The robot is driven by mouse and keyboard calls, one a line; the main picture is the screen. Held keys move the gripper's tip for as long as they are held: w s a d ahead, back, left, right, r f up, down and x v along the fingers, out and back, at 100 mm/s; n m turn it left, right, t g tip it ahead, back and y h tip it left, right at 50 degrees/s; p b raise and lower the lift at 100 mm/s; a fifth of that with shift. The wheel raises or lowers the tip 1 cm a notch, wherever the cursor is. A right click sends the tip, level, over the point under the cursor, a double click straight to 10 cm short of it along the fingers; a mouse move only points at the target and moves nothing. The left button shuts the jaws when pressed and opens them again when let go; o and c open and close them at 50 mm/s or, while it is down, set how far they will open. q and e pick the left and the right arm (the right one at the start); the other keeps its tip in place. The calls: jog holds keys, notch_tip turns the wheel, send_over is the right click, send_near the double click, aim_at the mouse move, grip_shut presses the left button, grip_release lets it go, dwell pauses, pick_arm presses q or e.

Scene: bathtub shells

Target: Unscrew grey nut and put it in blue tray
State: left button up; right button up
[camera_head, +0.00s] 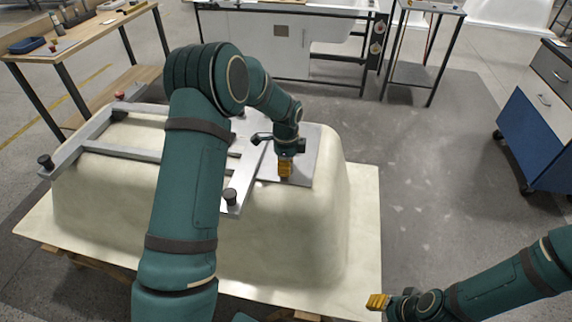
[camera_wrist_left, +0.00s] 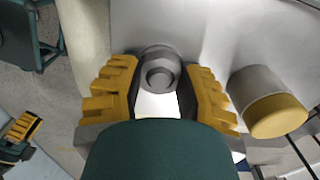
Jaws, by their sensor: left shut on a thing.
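The grey nut (camera_wrist_left: 160,72) sits on a bolt by the grey plate (camera_head: 304,150) on the pale tub shell, between the yellow fingers of my left gripper (camera_head: 285,169) in the left wrist view. My left gripper is shut on it, pointing down at the plate. In the head view the nut is hidden by the fingers. A dark blue tray (camera_head: 27,45) lies on the wooden bench at the upper left, far from both grippers. My right gripper (camera_head: 378,302) is low at the right, clear of the shell; its opening is unclear.
A grey metal frame (camera_head: 120,150) with black knobs lies across the pale tub shell (camera_head: 300,240). A grey cylinder with a yellow end (camera_wrist_left: 270,105) is close beside my left fingers. The wooden bench (camera_head: 100,35) holds other items. A blue cabinet (camera_head: 540,115) stands right; floor between is clear.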

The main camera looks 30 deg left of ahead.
pick_arm(q)
jog(key=n, duration=0.6)
jog(key=shift+n+p, duration=0.35)
jog(key=shift+n, duration=0.05)
jog(key=n+p, duration=0.1)
jog(key=n, duration=0.5)
jog(key=o, duration=1.2)
jog(key=shift+f, duration=0.1)
jog(key=shift+c, duration=0.2)
jog(key=shift+c, duration=0.2)
jog(key=shift+c, duration=0.7)
